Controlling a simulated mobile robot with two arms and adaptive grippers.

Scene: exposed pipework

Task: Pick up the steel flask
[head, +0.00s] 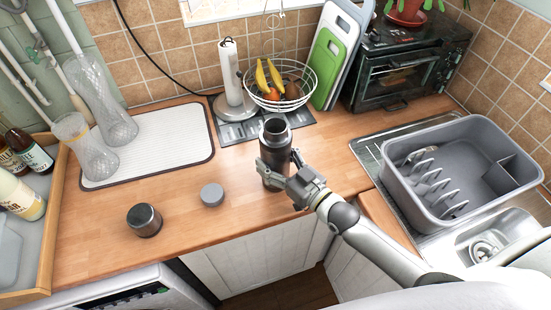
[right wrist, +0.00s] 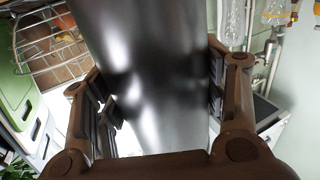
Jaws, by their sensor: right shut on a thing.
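The steel flask (head: 276,136) is a dark, upright cylinder with an open top, at the middle of the wooden counter in the head view. In the right wrist view the flask (right wrist: 150,75) fills the middle as a shiny dark grey body. My right gripper (head: 279,163) is shut on the flask, with one finger on each side of its body. Part of the flask's lower body is hidden behind the gripper, and I cannot tell whether its base touches the counter. My left gripper is not in view.
A grey round cap (head: 212,195) and a dark cup (head: 144,221) stand on the counter to the left. A wire fruit basket (head: 290,103) is close behind the flask. A grey dish rack (head: 462,170) is at the right, a drying mat (head: 165,140) at the left.

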